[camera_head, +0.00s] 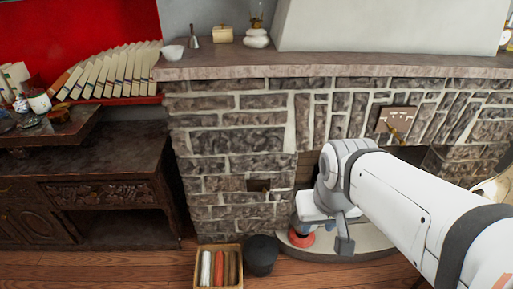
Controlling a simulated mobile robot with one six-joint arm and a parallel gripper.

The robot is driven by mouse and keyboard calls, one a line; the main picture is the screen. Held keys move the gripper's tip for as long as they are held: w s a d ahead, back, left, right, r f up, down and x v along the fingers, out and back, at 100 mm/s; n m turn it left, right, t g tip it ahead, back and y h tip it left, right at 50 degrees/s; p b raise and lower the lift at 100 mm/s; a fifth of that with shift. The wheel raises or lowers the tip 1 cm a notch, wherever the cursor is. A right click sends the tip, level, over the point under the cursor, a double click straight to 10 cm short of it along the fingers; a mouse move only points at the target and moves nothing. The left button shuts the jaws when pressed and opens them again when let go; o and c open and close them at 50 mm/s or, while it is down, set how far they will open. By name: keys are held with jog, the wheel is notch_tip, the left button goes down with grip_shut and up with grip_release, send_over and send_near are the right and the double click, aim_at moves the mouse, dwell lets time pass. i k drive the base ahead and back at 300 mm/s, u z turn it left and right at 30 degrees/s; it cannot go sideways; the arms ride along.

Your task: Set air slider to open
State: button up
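A small brownish plate (397,119) is set in the stone front of the fireplace, right of the middle. A thin brass-coloured lever or handle (394,131) slants down at its lower part. This looks like the air slider; its marks are too small to read and I cannot tell its setting. My gripper (343,240) hangs low in front of the hearth, below and left of the plate and well apart from it. One grey finger-like part shows, and the rest is hidden by my arm, so I cannot tell whether it is open.
My white arm covers the lower right and part of the firebox. A small dark opening (258,185) is in the stone at left. A wooden box (219,252) with coloured rolls and a black bucket (261,254) stand on the floor. The mantel (330,66) juts out above.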

aim_at(265, 188)
jog(key=z, duration=2.55)
jog(key=k, duration=1.25)
jog(key=u, duration=1.9)
jog(key=i, duration=1)
